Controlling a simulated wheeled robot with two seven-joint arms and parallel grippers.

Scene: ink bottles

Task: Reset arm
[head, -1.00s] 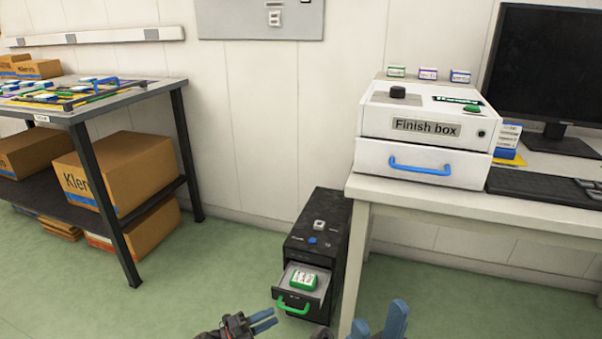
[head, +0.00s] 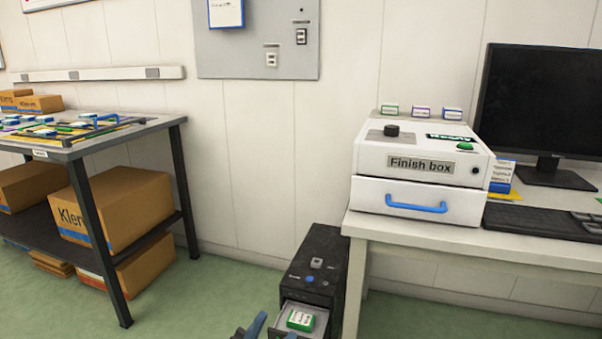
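My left gripper (head: 271,331) shows only by its blue fingertips at the bottom edge of the head view. The two tips look apart with nothing visible between them; the rest is cut off. It is in front of the open drawer (head: 324,319) of a black cabinet (head: 322,259). A green and white ink box (head: 301,319) lies in that drawer. My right gripper is out of view.
A white Finish box (head: 421,162) with its blue-handled drawer closed stands on the white desk (head: 400,233), beside a monitor (head: 541,115) and keyboard (head: 545,221). A dark-legged table (head: 150,127) with cartons stands left. Floor (head: 215,300) between is clear.

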